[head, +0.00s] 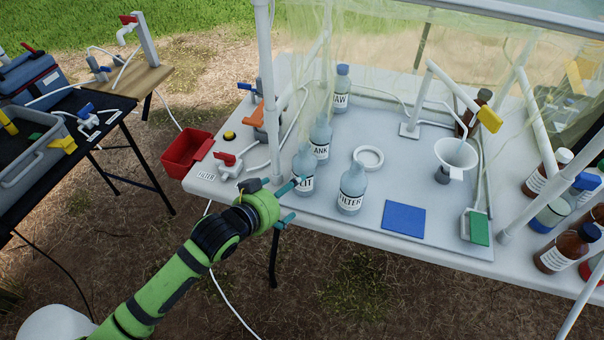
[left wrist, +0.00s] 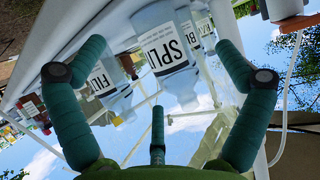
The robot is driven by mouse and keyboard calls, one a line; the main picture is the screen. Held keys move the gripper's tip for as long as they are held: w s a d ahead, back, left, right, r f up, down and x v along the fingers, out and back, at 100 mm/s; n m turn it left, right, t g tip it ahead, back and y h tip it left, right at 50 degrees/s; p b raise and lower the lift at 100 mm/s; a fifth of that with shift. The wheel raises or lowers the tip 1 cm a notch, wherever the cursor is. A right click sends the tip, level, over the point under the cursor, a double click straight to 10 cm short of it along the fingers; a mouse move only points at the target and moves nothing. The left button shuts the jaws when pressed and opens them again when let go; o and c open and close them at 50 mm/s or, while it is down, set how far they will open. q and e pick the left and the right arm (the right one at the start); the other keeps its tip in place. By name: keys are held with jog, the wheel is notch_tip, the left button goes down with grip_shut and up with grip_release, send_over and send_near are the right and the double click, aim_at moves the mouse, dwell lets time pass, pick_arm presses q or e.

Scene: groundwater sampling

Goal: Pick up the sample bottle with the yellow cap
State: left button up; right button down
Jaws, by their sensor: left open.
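No yellow cap can be made out on any bottle. My left gripper (head: 291,203) is open and empty at the table's front edge, just in front of the clear bottle labelled SPLIT (head: 303,163), partly hiding its label. In the left wrist view the SPLIT bottle (left wrist: 172,52) appears inverted between the spread fingers of my left gripper (left wrist: 160,58). The FILTER bottle (head: 352,185) stands to its right, and the BLANK bottle (head: 320,138) stands behind it. The RAW bottle (head: 342,88) has a blue cap and stands farther back. My right gripper is not in view.
A white ring (head: 368,157), a blue pad (head: 404,219) and a funnel (head: 456,155) lie to the right. A red-handled valve (head: 228,165) and red bin (head: 186,152) are left. A white post (head: 267,90) rises near the bottles. Brown bottles (head: 556,250) stand far right.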

aim_at(305, 171)
pick_arm(q)
jog(key=shift+w+d+r+m+h, duration=0.2)
jog(key=shift+w+d+r+h, duration=0.05)
jog(key=shift+d+r, duration=0.3)
jog(key=shift+w+d+r+m+h, duration=0.2)
jog(key=shift+w+d+r+h, duration=0.05)
jog(key=shift+d+r, duration=0.25)
jog(key=shift+a+f+x, duration=0.1)
jog(key=shift+f+x, duration=0.05)
jog(key=shift+x, duration=1.35)
jog(key=shift+a+f+x, duration=0.15)
jog(key=shift+x, duration=1.35)
jog(key=c, duration=1)
jog(key=shift+o, duration=0.2)
